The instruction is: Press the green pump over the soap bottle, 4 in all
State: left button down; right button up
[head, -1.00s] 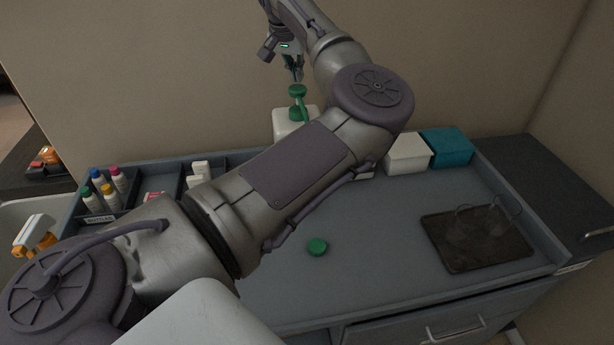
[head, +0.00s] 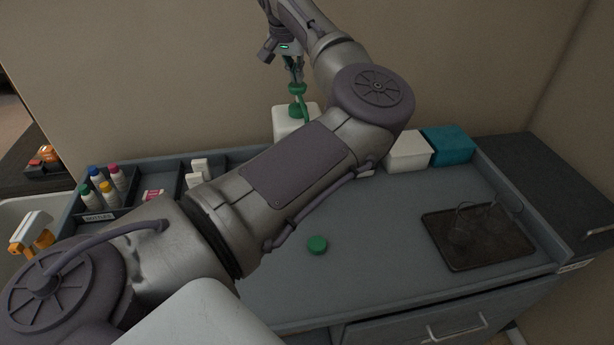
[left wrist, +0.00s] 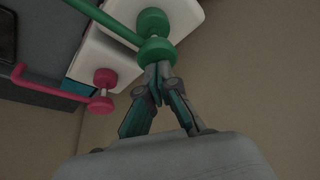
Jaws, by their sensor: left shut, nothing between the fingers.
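The green pump (head: 297,88) stands on the white soap bottle (head: 284,124) at the back of the counter, partly hidden behind my left arm. My left gripper (head: 297,81) is shut and empty, pointing down right above the pump head, with its tips at or almost touching it. In the left wrist view the shut fingertips (left wrist: 160,66) meet at the green pump head (left wrist: 157,50). A red pump (left wrist: 105,78) on another white bottle stands beside it there. My right gripper is out of view.
A dark organiser with small bottles (head: 104,190) and white boxes is at left. A white box (head: 408,153) and teal box (head: 447,146) stand at the back right. A green cap (head: 317,244) lies mid-counter. A dark tray (head: 470,250) holding glasses is at right.

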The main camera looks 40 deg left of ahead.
aim_at(297, 85)
pick_arm(q)
jog(key=shift+f+b, duration=1)
jog(key=shift+f, duration=0.5)
jog(key=shift+r+p, duration=1.3)
jog(key=shift+r, duration=0.75)
jog(key=shift+f, duration=0.25)
